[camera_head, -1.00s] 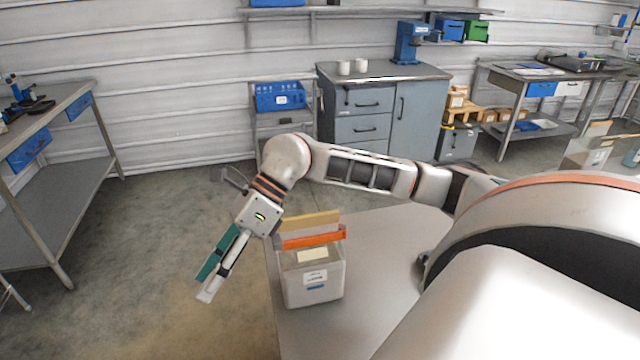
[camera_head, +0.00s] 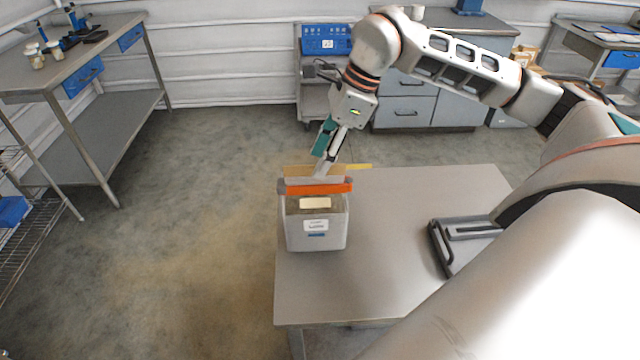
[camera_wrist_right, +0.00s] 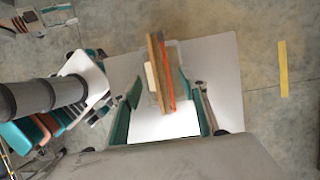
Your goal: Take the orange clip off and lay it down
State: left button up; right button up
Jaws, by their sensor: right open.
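The orange clip (camera_head: 320,189) lies across the top of a pale grey box (camera_head: 317,242) with a white label, standing on the near-left part of the table. A tan strip (camera_head: 299,170) stands up just behind the clip. In the right wrist view the clip (camera_wrist_right: 168,72) is a thin orange line beside the tan strip (camera_wrist_right: 154,72). My right gripper (camera_head: 321,163) is open and points down above and behind the clip. In the wrist view its teal fingers (camera_wrist_right: 168,90) are apart, with the clip ahead between them. Whether they touch anything is unclear.
The grey table (camera_head: 390,285) is clear right of the box, up to a dark frame-like object (camera_head: 452,240). A workbench (camera_head: 60,62) stands at the left.

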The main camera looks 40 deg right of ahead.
aim_at(311, 178)
jog(key=x, duration=0.6)
jog(key=shift+f+p, duration=0.3)
jog(key=shift+p, duration=0.1)
jog(key=c, duration=1.2)
